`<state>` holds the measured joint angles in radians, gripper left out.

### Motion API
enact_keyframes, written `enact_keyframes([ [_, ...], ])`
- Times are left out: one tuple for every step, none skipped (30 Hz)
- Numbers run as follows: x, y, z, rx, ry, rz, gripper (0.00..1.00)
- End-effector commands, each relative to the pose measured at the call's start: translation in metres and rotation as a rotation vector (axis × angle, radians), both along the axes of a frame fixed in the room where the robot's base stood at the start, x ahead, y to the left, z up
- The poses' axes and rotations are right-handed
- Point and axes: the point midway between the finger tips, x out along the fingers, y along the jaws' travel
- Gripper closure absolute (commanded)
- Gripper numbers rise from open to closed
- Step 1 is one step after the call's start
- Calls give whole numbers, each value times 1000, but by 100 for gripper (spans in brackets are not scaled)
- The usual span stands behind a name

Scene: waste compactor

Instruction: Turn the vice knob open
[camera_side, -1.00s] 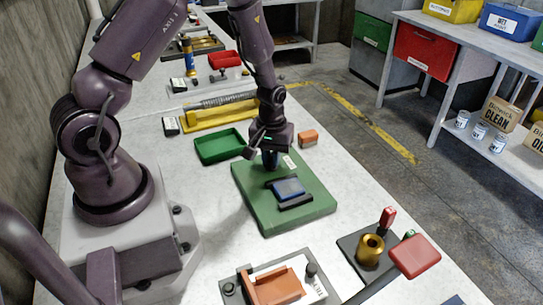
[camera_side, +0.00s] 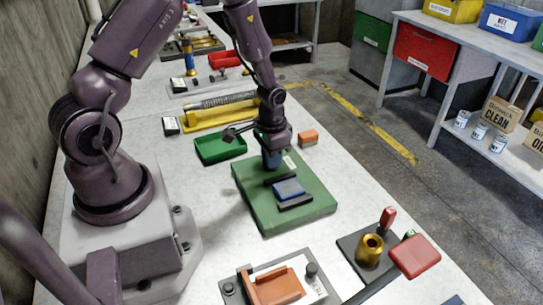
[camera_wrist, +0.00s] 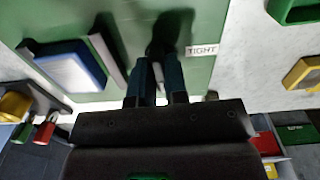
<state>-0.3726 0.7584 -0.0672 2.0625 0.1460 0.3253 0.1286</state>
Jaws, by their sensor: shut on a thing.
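The vice is a green base plate (camera_side: 310,214) on the bench. A blue block (camera_side: 288,188) lies on it beside a dark fixed jaw (camera_side: 296,203). The dark moving jaw (camera_side: 280,177) stands apart from the block, with green plate showing between them; this gap also shows in the wrist view by the dark bar (camera_wrist: 108,62). My gripper (camera_side: 271,163) points down at the plate's far end, its blue-green fingers shut on the vice knob, which they mostly hide. In the wrist view, the fingers (camera_wrist: 157,65) are close together near a white TIGHT label (camera_wrist: 202,50).
A green tray (camera_side: 220,148) and an orange block (camera_side: 308,137) lie beyond the plate. An orange-brown fixture (camera_side: 275,288) is in front.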

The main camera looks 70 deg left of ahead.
Motion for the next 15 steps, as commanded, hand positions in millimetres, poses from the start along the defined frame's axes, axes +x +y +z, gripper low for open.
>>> enact_keyframes([
  [1, 1, 1, 1, -2, -16, 100],
  [1, 1, 1, 1, -2, -25, 100],
  [1, 1, 1, 1, -2, -36, 100],
  [1, 1, 1, 1, -2, -44, 100],
  [1, 1, 1, 1, -2, -50, 100],
  [1, 1, 1, 1, -2, -57, 100],
  [1, 1, 1, 1, -2, -61, 100],
  [1, 1, 1, 1, -2, -65, 100],
  [1, 1, 1, 1, -2, -68, 100],
  [1, 1, 1, 1, -2, -71, 100],
  [1, 1, 1, 1, -2, -72, 100],
  [1, 1, 1, 1, -2, -74, 100],
  [1, 1, 1, 1, -2, -75, 100],
  [1, 1, 1, 1, -2, -75, 100],
  [1, 1, 1, 1, -2, -76, 100],
])
